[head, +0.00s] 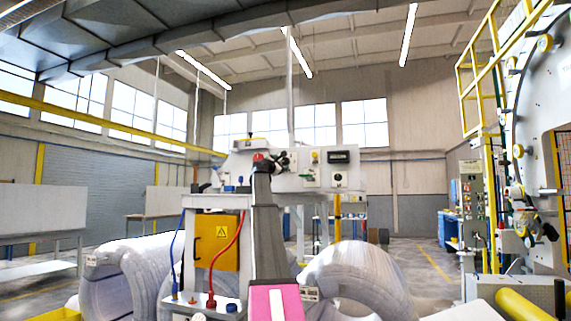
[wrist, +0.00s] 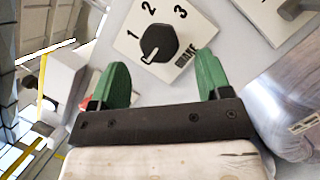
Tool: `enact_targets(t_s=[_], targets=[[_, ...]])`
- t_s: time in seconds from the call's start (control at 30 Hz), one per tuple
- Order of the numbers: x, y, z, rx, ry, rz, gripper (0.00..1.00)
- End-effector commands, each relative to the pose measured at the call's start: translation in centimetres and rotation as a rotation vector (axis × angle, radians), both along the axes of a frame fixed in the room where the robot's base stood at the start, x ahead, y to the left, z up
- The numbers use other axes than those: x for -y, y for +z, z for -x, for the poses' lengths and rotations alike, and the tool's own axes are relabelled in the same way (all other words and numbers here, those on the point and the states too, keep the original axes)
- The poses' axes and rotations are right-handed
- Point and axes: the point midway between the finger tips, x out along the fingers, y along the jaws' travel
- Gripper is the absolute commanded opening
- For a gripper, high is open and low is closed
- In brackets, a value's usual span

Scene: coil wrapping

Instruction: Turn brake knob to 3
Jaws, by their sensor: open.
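The black brake knob (wrist: 158,42) sits on a white plate (wrist: 128,42) marked 1, 2 and 3, with a partly covered label beside it. A pale mark shows at the knob's lower left edge, pointing at none of the numbers; its exact setting is hard to read. My gripper (wrist: 162,62) is open, its two green fingers spread on either side of the knob's lower end, with no visible contact. In the head view my gripper (head: 284,161) is small, in front of the machine's panel (head: 240,165), and I cannot single out the brake knob there.
A second plate (wrist: 296,8) is at the wrist view's top right. In the head view, a yellow cabinet (head: 216,240), a red hose (head: 226,262) and wrapped coils (head: 358,275) stand below the panel. A large ring machine (head: 535,110) is at right.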

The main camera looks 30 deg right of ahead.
Motion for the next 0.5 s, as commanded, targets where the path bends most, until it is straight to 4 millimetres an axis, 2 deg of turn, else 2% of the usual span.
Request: enact_targets(t_s=[0.03, 0.2, 0.33, 0.5], targets=[[1.0, 0.5, -0.7, 0.000, 0.000, 0.000, 0.71], [3.5, 1.2, -1.9, 0.000, -0.001, 0.001, 0.71], [4.4, 1.5, -2.4, 0.000, 0.000, 0.000, 0.71], [4.7, 1.5, -2.4, 0.000, 0.001, 0.001, 0.71]])
